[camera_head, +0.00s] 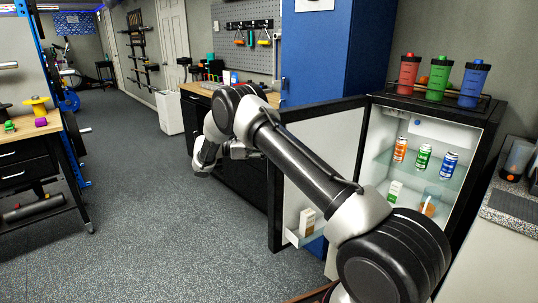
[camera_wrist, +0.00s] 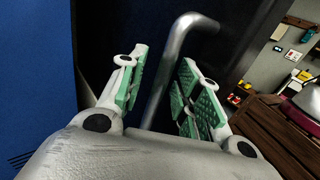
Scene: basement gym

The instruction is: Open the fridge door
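The black fridge (camera_head: 490,150) stands at the right in the head view, its lit white inside and shelves in plain sight. Its door (camera_head: 325,150) is swung wide open to the left, with the inner face showing. My arm crosses in front of the door and reaches around to its outer side. In the wrist view the grey bar handle (camera_wrist: 168,68) runs between the green-padded fingers of my gripper (camera_wrist: 163,85). The fingers are spread, with gaps seen beside the bar. Whether a pad touches it I cannot tell. The handle is hidden in the head view.
Cans (camera_head: 423,157) stand on the fridge shelf and a carton (camera_head: 307,222) in the door. Three shaker bottles (camera_head: 438,80) stand on top. A blue cabinet (camera_head: 330,55) stands behind the door, a counter (camera_head: 515,205) at right.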

